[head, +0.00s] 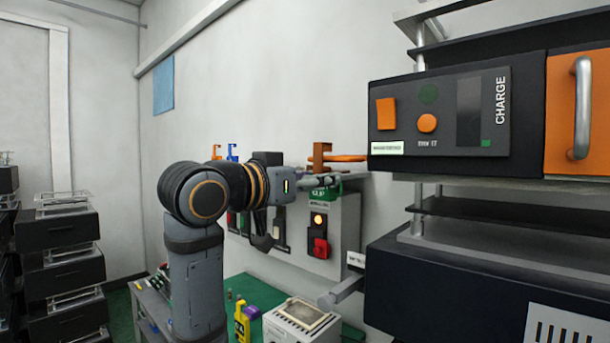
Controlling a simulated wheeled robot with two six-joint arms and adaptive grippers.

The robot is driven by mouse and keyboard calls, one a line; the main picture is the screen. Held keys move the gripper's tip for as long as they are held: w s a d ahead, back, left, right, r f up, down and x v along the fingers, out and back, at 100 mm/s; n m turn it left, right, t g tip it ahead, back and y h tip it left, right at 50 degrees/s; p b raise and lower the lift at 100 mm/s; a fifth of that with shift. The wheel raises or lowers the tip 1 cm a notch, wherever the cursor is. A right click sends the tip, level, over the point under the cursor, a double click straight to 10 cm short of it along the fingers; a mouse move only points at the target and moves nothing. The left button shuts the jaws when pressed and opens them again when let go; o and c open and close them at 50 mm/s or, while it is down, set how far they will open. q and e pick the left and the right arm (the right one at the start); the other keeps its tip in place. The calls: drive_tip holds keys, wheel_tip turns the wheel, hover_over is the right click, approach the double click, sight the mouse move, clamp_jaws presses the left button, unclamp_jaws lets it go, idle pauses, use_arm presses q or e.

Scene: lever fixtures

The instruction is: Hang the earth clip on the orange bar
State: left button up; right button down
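The orange bar (345,158) sticks out to the right from an orange bracket on the wall, and its right end meets the edge of the charge unit in the picture. A green piece with white lettering that seems to read "CLIP" (323,196) shows right under the fingertips. It may be the earth clip or a label on the grey box behind. I cannot tell whether the fingers hold it. My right gripper is not in view.
The charge unit (440,125) with its orange door fills the right side, close to the bar. A grey wall box (340,232) has a lit button and red switch. Blue (232,153) and smaller orange brackets hang left. A bench (250,287) holds a meter-like box (300,322).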

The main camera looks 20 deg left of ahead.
use_arm(q)
drive_tip(key=shift+w+d, duration=0.2)
drive_tip(key=shift+w, duration=0.25)
drive_tip(key=shift+w+d+f, duration=0.1)
drive_tip(key=shift+w, duration=0.1)
drive_tip(key=shift+f+b, duration=0.45)
drive_tip(key=shift+f, duration=0.15)
drive_tip(key=o, duration=1)
drive_tip(key=shift+o, duration=1.1)
